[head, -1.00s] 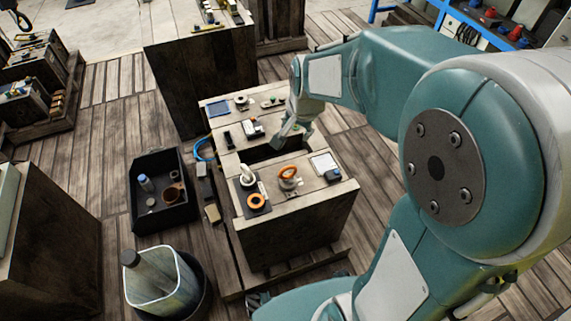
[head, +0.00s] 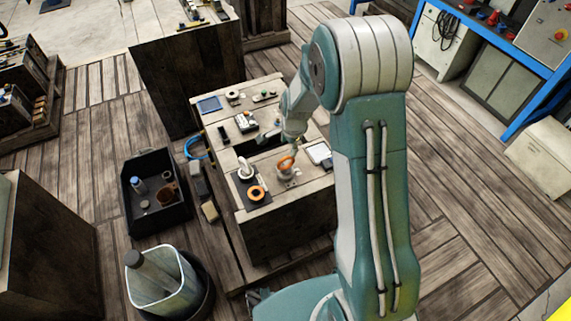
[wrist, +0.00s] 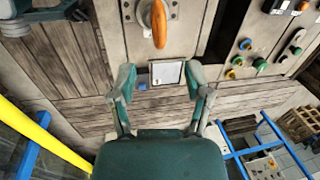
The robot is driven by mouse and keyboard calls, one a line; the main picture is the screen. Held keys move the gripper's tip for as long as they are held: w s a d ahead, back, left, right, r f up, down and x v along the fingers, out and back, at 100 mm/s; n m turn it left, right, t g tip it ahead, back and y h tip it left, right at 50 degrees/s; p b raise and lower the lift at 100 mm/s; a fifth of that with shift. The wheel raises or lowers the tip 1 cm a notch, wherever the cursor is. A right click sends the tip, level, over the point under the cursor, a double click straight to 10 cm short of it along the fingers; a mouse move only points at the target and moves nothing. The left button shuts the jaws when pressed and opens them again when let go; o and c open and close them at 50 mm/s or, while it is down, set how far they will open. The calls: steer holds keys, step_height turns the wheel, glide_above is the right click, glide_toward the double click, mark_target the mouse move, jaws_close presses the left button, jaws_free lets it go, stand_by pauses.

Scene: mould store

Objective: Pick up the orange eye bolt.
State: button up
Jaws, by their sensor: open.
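The orange eye bolt (head: 286,163) stands on the wooden crate top, its ring up on a grey base. In the wrist view, the orange eye bolt (wrist: 159,24) is at the top edge, its ring seen nearly edge-on. My gripper (wrist: 159,80) is open and empty, its two fingers spread apart, with the eye bolt beyond the fingertips rather than between them. In the head view my wrist is close behind the eye bolt, and the fingers are hard to make out there.
A white square pad (wrist: 167,72) lies right of the eye bolt in the head view. A flat orange ring (head: 256,192) and a white-topped item (head: 246,170) sit on a dark mat, front left. A dark slot opens behind. A black bin (head: 155,198) stands on the floor left.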

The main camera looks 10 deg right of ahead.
mark_target(286, 157)
steer(key=f, duration=0.3)
steer(key=shift+w, duration=0.25)
steer(key=f, duration=0.3)
steer(key=w+f, duration=0.1)
steer(key=f, duration=0.1)
steer(key=shift+w+a+f, duration=0.1)
steer(key=shift+a+f, duration=0.1)
steer(key=shift+a, duration=0.15)
steer(key=shift+w+d+f, duration=0.1)
steer(key=shift+f, duration=0.1)
jaws_close()
